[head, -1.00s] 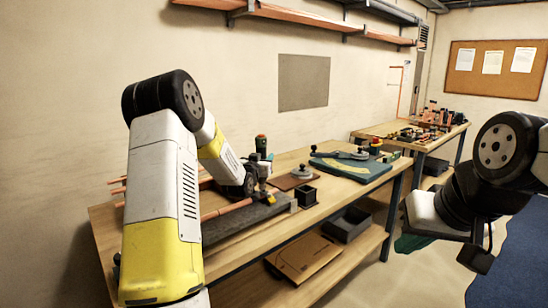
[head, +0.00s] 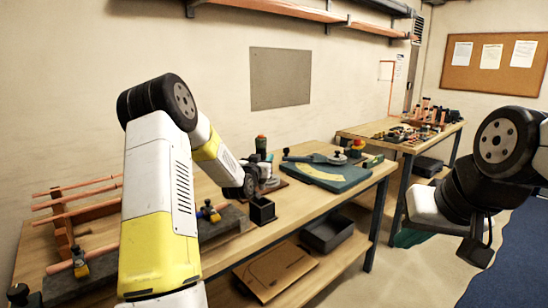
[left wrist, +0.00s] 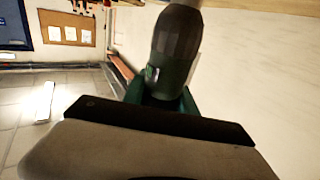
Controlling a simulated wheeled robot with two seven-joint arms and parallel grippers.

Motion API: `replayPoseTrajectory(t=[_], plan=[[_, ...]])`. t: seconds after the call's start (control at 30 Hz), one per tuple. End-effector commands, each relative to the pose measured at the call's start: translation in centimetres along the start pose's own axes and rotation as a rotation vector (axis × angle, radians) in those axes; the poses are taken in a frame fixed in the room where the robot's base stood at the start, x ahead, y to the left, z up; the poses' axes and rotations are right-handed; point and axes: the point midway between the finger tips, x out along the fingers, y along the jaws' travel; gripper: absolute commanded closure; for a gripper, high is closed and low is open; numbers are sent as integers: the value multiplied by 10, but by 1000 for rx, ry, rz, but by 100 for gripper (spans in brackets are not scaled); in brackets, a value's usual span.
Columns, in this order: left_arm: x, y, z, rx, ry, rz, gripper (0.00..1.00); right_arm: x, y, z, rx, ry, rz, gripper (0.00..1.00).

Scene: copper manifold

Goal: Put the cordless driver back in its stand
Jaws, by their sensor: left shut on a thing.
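The cordless driver (head: 261,146), dark green with a small red mark on top, stands upright above the bench in the head view. Its dark rounded body (left wrist: 178,38) and green part fill the upper middle of the left wrist view. My left gripper (head: 259,170) is shut on the driver; its fingers are mostly hidden by the wrist and the driver. A black open-topped box (head: 262,212), which looks like the stand, sits on the bench just below and in front of the driver. My right gripper (head: 478,243) hangs at the right, away from the bench; its jaw opening is unclear.
Copper pipes (head: 80,212) rest on a wooden rack at the left. A dark bin (head: 326,235) and a board sit on the lower shelf. A second bench (head: 415,145) stands behind.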

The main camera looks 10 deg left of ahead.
Motion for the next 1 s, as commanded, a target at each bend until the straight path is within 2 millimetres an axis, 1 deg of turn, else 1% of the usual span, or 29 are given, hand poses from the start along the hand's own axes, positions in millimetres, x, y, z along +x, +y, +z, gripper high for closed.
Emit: replayPoseTrajectory(t=[1.0], plan=[[0, 1, 94, -1, 3, 1, 100, 0, 0, 0, 0, 0, 0, 100]])
